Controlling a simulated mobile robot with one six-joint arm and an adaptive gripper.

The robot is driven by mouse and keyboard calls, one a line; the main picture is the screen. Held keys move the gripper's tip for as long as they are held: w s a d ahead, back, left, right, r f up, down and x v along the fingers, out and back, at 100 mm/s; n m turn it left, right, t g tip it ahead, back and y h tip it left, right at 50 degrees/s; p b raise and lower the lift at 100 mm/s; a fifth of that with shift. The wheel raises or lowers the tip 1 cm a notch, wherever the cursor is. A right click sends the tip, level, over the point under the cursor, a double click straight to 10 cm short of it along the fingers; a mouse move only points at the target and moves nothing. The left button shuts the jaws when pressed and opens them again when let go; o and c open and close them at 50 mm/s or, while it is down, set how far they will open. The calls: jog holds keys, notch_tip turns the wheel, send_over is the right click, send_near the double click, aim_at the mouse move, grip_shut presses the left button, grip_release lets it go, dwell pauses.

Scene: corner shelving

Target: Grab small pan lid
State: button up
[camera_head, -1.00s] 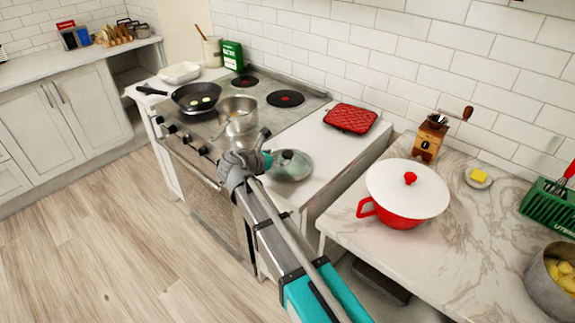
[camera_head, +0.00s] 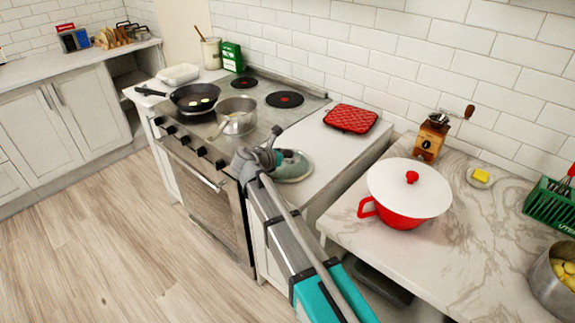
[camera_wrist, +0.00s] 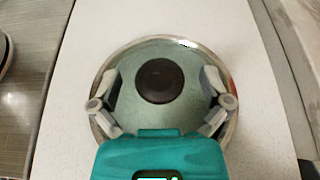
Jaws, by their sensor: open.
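The small pan lid (camera_head: 293,168) is a greenish glass disc with a metal rim. It lies on the white counter right of the stove. In the wrist view the lid (camera_wrist: 140,62) fills the middle, with its round dark knob (camera_wrist: 159,81) at the centre. My gripper (camera_wrist: 162,88) is open above the lid, one finger to each side of the knob and apart from it. In the head view my gripper (camera_head: 275,152) hides the lid's left part and its knob.
The stove left of the lid holds a saucepan (camera_head: 236,122) and a black frying pan (camera_head: 190,91). A red quilted mat (camera_head: 350,118) lies behind the lid. A red pot with a white lid (camera_head: 412,190) stands on the marble counter (camera_head: 455,235) to the right.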

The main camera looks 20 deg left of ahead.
jog(key=shift+c, duration=0.2)
grip_shut()
dwell(0.4)
jog(key=shift+r, duration=0.2)
notch_tip(320, 180, up, 2)
jog(key=p, duration=0.2)
jog(key=shift+r+p, duration=0.1)
jog(key=shift+p, duration=0.25)
jog(key=s+d+r+p, duration=0.1)
jog(key=s+r+p, duration=0.9)
jog(key=s, duration=0.4)
jog(key=shift+d+r, duration=0.2)
jog(key=shift+d, duration=0.2)
